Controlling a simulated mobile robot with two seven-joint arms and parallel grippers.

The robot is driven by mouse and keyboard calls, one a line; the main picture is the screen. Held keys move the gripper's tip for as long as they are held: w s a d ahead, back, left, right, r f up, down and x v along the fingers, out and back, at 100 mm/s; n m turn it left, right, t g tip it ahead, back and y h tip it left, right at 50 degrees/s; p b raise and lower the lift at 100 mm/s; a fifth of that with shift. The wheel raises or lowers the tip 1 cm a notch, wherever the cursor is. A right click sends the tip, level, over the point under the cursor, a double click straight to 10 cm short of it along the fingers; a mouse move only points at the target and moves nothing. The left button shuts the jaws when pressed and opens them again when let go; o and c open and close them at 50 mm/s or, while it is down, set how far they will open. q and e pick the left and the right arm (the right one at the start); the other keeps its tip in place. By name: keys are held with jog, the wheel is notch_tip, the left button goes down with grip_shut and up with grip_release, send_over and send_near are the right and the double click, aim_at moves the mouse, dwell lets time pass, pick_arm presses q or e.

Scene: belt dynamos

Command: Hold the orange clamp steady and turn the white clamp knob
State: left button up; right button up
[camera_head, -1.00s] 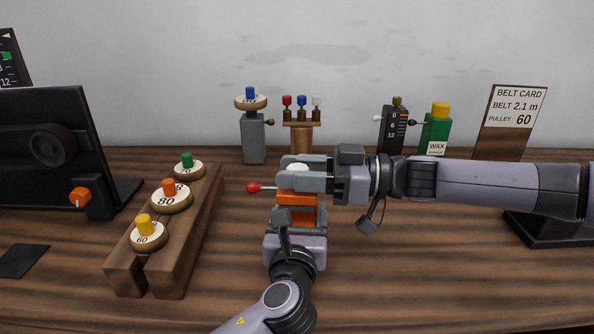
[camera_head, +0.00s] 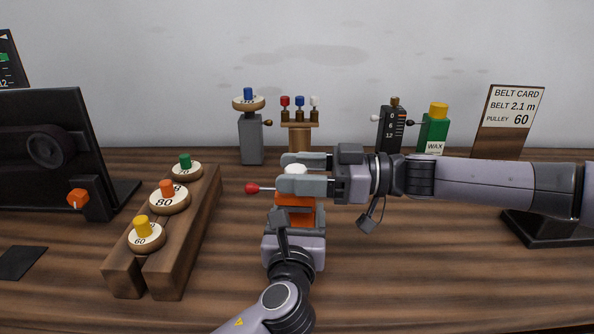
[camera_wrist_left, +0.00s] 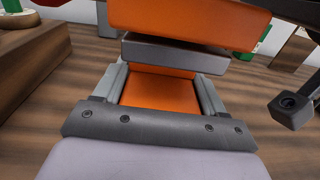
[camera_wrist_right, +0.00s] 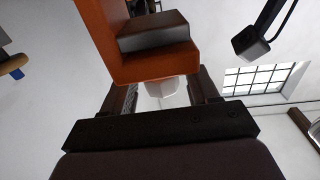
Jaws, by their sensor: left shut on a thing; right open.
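The orange clamp (camera_head: 296,203) stands upright at the table's middle. In the left wrist view its orange body (camera_wrist_left: 160,92) fills the space between the fingers. My left gripper (camera_wrist_left: 158,96) is shut on this body from the front, below a grey plate. The white clamp knob (camera_head: 296,169) is at the clamp's top, partly hidden by my right gripper (camera_head: 297,173). That gripper comes in from the right, open, one finger on each side of the knob. In the right wrist view the white knob (camera_wrist_right: 168,87) shows between the parted fingers, with a clear gap on its left.
A red-tipped lever (camera_head: 252,188) sticks out left of the clamp. A wooden rack (camera_head: 167,270) with numbered pulleys stands at left. A grey post (camera_head: 251,140), colored pegs (camera_head: 300,102), a dark gauge (camera_head: 391,131) and a green wax bottle (camera_head: 434,131) stand behind.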

pick_arm(q)
jog(key=shift+f, duration=0.3)
pick_arm(e)
jog(key=d, duration=1.2)
jog(key=shift+s, duration=0.4)
pick_arm(q)
jog(key=o, duration=1.7)
jog(key=shift+c, duration=0.2)
jog(key=shift+o, duration=0.3)
jog(key=shift+a+r, duration=0.1)
